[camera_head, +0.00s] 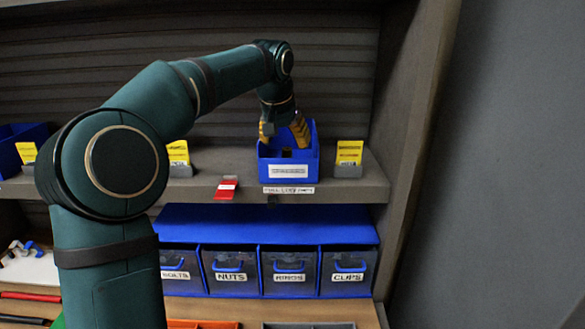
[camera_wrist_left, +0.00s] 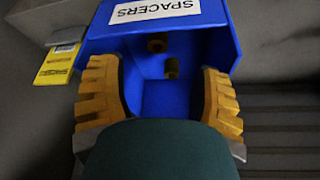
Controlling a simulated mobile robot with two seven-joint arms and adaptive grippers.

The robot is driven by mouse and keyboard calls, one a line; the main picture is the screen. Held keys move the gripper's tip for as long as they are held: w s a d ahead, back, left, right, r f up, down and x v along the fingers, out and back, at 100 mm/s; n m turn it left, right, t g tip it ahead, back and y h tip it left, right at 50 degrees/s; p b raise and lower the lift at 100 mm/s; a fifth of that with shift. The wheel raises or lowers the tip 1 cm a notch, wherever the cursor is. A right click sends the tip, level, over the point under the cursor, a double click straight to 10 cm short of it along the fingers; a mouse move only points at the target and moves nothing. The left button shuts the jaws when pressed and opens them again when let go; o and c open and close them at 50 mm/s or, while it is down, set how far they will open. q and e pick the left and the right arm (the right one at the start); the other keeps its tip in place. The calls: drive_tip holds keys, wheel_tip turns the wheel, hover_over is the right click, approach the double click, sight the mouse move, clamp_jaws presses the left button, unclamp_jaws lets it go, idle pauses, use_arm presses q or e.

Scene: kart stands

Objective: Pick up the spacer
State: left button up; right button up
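A blue bin (camera_head: 300,179) stands on the grey shelf, and its label reads SPACERS in the left wrist view (camera_wrist_left: 228,30). Two small dark brownish spacers show inside it in that view, one nearer the label (camera_wrist_left: 157,45) and one a little deeper (camera_wrist_left: 172,66). My left gripper (camera_head: 283,133) points down at the bin's opening. In the left wrist view (camera_wrist_left: 160,80) its yellow ribbed fingers are wide apart with nothing between them, and the spacers lie beyond the fingertips. In the head view, the bin's front wall hides most of its inside. My right gripper is not in view.
Yellow cards stand on the shelf right (camera_head: 348,155) and left (camera_head: 178,155) of the bin. A red-and-white tag (camera_head: 226,188) hangs at the shelf edge (camera_head: 345,190). Labelled drawers (camera_head: 290,271) sit below. A side panel (camera_head: 415,130) bounds the right.

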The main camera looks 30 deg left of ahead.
use_arm(q)
drive_tip(key=x, duration=0.3)
drive_tip(key=shift+w+f, duration=0.15)
drive_tip(key=shift+b+x, duration=0.45)
drive_tip(key=shift+x, duration=2.25)
drive_tip(key=shift+d, duration=0.15)
clamp_jaws()
